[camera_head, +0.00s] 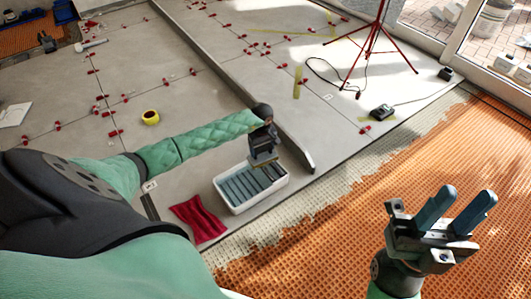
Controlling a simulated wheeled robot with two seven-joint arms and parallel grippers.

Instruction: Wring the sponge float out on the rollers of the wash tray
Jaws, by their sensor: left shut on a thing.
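The white wash tray (234,207) stands on the floor near the middle of the picture, with a row of grey rollers (240,188) across it. My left gripper (264,147) is above the tray's far right part, shut on the sponge float (264,161). The float shows as a thin tan edge just below the gripper; most of it is hidden. I cannot tell whether it touches the rollers. My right gripper (463,201) is open and empty at the lower right, over the orange matting, its two blue-grey fingers apart.
A crumpled red cloth (199,218) lies left of the tray. A yellow tape roll (150,117), red levelling clips (115,132) and a red tripod (377,30) stand further off. Orange matting (350,225) covers the right floor.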

